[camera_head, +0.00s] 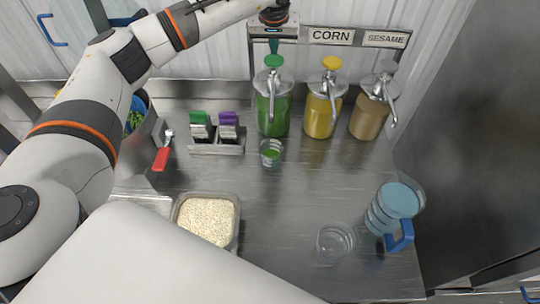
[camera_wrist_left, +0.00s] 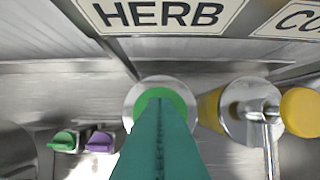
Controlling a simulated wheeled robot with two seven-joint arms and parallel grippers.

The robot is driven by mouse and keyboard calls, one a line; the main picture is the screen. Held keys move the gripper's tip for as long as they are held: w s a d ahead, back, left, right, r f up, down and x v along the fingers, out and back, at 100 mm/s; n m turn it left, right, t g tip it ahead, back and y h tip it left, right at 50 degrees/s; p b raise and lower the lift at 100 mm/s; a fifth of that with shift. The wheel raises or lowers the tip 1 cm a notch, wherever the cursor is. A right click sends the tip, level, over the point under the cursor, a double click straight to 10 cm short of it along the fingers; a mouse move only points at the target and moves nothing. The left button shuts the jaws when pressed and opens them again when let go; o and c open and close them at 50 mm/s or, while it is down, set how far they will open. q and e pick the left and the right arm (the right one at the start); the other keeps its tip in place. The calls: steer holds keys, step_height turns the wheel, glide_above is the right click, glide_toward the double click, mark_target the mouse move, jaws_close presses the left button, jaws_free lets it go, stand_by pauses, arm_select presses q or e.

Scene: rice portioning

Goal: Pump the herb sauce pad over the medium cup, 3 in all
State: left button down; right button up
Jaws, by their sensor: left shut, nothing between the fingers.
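The herb sauce dispenser (camera_head: 272,112) is a clear jar of green sauce with a metal lid and a green pad (camera_head: 274,62) on top. Its pad also shows in the left wrist view (camera_wrist_left: 158,95), partly hidden by my fingers. A clear cup (camera_head: 271,153) with some green sauce in it stands in front of the jar, near its spout. My left gripper (camera_head: 273,47) is shut and empty, fingers pointing down just above the green pad; I cannot tell whether they touch. In the left wrist view the teal fingers (camera_wrist_left: 160,140) are together. My right gripper is not in view.
The yellow corn dispenser (camera_head: 322,112) and brown sesame dispenser (camera_head: 370,115) stand to the right. Green and purple packs in a holder (camera_head: 216,148) stand left. A rice tray (camera_head: 238,215), an empty clear cup (camera_head: 335,243) and a blue-handled pitcher (camera_head: 392,213) stand nearer. The counter's middle is clear.

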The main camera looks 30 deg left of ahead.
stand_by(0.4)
arm_select(q)
step_height(320, 180, up, 6)
steer(key=p, duration=0.4)
stand_by(0.7)
